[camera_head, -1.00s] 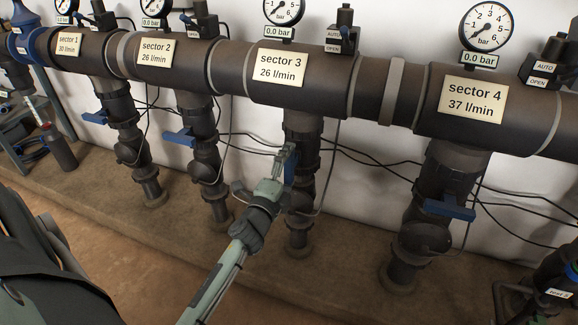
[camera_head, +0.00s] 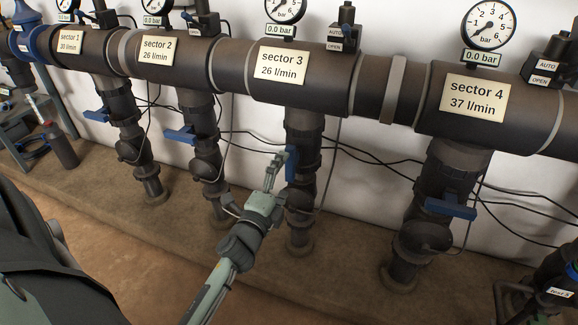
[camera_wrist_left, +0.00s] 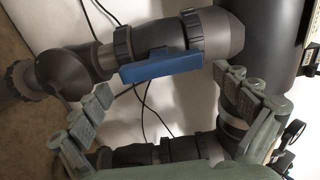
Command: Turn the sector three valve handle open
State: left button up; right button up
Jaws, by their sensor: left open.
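The sector three valve handle (camera_head: 291,163) is a blue bar on the dark vertical pipe below the "sector 3" plate (camera_head: 283,66). It stands upright, in line with its pipe. In the left wrist view the blue handle (camera_wrist_left: 161,67) lies along the pipe, its whole length in sight. My left gripper (camera_head: 279,160) is just left of the handle in the head view. Its open fingers (camera_wrist_left: 162,82) stand on either side of the handle in the wrist view, with clear gaps and nothing between them. My right gripper is not in view.
The blue handles of sector 1 (camera_head: 96,115), sector 2 (camera_head: 181,135) and sector 4 (camera_head: 450,208) lie crosswise to their pipes. Thin black cables hang between the pipes by the white wall. The sector 3 gauge display (camera_head: 281,30) reads 0.0 bar.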

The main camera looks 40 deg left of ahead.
pick_arm(q)
jog(key=v, duration=0.7)
jog(key=shift+s+a, duration=0.1)
notch_tip(320, 180, down, 9)
jog(key=s+n+g+y+p, duration=0.1)
jog(key=s+n+g+p, duration=0.15)
jog(key=n+g, duration=0.55)
jog(key=s+d+f+n+g+h, duration=0.3)
jog(key=s+d+f+n+g, duration=0.2)
jog(key=s+f, duration=0.5)
jog(key=s+d+g, duration=0.1)
jog(key=s+d, duration=0.1)
jog(key=s, duration=0.1)
jog(key=shift+n+g+h, duration=0.3)
jog(key=shift+n, duration=0.1)
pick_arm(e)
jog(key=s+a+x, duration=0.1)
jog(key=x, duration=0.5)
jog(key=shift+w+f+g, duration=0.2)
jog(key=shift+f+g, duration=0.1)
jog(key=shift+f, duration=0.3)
